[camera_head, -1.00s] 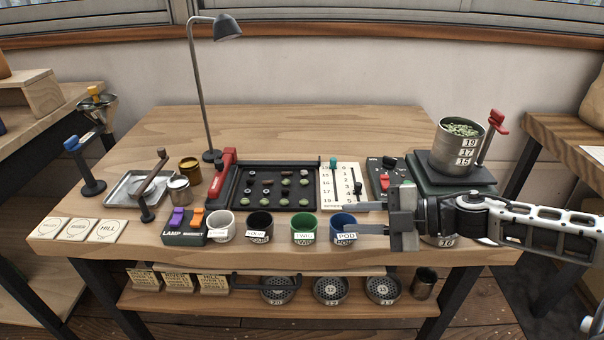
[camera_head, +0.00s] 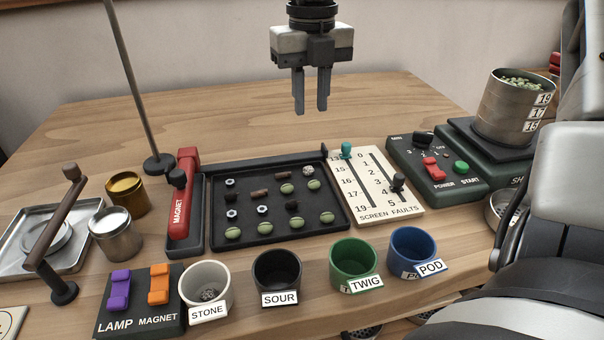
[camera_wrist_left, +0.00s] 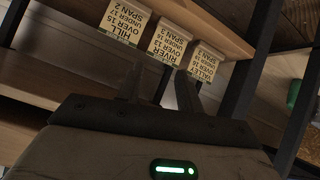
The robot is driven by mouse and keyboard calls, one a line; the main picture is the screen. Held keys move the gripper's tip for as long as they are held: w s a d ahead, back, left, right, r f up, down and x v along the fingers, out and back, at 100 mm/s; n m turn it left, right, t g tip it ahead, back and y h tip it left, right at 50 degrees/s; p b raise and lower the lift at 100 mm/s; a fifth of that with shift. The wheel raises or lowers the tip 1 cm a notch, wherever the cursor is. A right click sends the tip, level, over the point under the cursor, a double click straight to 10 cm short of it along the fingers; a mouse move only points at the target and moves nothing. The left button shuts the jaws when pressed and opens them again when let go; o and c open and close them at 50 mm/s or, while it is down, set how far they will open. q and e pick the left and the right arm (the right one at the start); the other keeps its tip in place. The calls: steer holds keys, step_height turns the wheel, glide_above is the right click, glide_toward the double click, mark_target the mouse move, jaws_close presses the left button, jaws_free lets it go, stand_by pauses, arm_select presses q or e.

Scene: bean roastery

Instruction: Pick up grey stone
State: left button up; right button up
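A small speckled grey stone (camera_head: 308,171) lies in the far right part of the black sorting tray (camera_head: 262,235). Another grey stone (camera_head: 209,294) lies inside the white cup labelled STONE (camera_head: 204,276). My right gripper (camera_head: 311,108) hangs with its fingers pointing down, above and behind the tray, apart from everything. Its fingers are parted and empty. My left gripper (camera_wrist_left: 158,85) is not in the head view. In the left wrist view its two dark fingers are apart with nothing between them, facing the lower shelf.
The tray also holds green beans, dark beans, brown twigs and metal nuts. The red magnet handle (camera_head: 183,195) stands left of it, the screen-faults board (camera_head: 375,190) right. SOUR (camera_head: 277,272), TWIG (camera_head: 355,260) and POD (camera_head: 413,250) cups stand in front. Label cards (camera_wrist_left: 166,40) hang on the shelf.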

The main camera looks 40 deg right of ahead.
steer(key=b, duration=0.1)
glide_above(309, 166)
steer(key=f, duration=0.7)
steer(key=shift+s, duration=0.2)
step_height(309, 166, down, 4)
steer(key=shift+w+a+f+b, duration=0.1)
steer(key=shift+a+b, duration=0.05)
steer(key=shift+b, duration=0.4)
steer(key=shift+f, duration=0.5)
arm_select(q)
steer(key=shift+w+d+r+t+h, duration=0.1)
steer(key=shift+d+r+t+h, duration=0.1)
steer(key=shift+r+t, duration=0.15)
steer(key=shift+w+d+r+t+h, duration=0.15)
steer(key=shift+r+t+h, duration=0.1)
steer(key=shift+r, duration=0.2)
arm_select(e)
jaws_close()
